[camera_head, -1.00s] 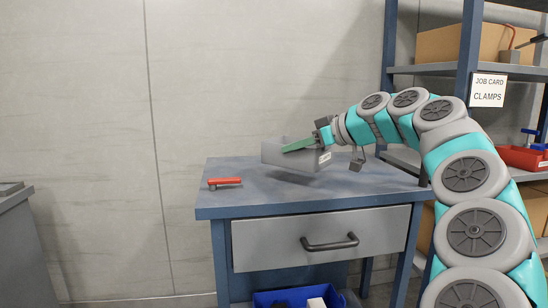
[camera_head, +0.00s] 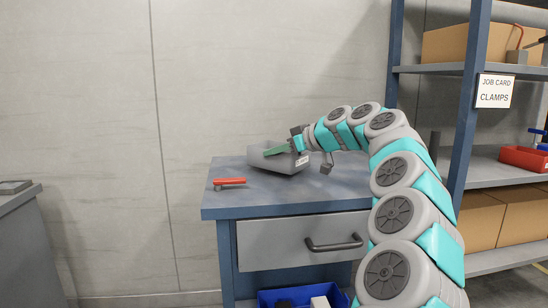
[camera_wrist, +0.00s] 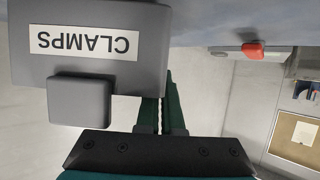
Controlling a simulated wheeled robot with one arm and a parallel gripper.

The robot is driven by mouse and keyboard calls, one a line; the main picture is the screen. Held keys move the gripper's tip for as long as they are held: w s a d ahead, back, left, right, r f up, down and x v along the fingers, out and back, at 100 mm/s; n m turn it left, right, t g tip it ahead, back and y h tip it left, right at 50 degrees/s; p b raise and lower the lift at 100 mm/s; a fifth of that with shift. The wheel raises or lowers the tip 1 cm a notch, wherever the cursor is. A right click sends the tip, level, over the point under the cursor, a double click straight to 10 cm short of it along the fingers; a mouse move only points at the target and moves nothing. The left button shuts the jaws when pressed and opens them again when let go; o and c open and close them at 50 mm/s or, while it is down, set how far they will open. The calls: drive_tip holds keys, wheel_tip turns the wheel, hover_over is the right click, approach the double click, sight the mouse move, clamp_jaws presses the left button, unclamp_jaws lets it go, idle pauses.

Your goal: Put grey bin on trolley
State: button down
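The grey bin (camera_head: 264,161) is in the head view over the back of the blue workbench, held at its right side by my gripper (camera_head: 287,149). It looks slightly tilted; whether its base touches the bench top is unclear. In the wrist view the bin (camera_wrist: 90,75) fills the upper left, with its white CLAMPS label upside down. My gripper's green fingers (camera_wrist: 164,112) are close together at the bin's edge, one partly hidden behind it. I cannot tell for certain which thing is the trolley; a grey unit (camera_head: 32,245) is cut off at the left edge.
A red-handled tool (camera_head: 230,181) lies on the workbench (camera_head: 225,203), left of the bin. A blue bin (camera_head: 268,299) is below the drawer. Shelving (camera_head: 480,130) with cartons and a red bin (camera_head: 524,158) stands right. Bare floor and wall lie between workbench and left unit.

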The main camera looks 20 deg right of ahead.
drive_tip(key=shift+f, duration=0.7)
drive_tip(key=shift+f, duration=0.2)
drive_tip(key=c, duration=1.1)
unclamp_jaws()
drive_tip(key=shift+o, duration=0.2)
drive_tip(key=shift+r, duration=0.1)
drive_tip(key=shift+r, duration=0.2)
drive_tip(key=v, duration=1.2)
drive_tip(key=shift+b, duration=0.3)
drive_tip(key=shift+f, duration=0.2)
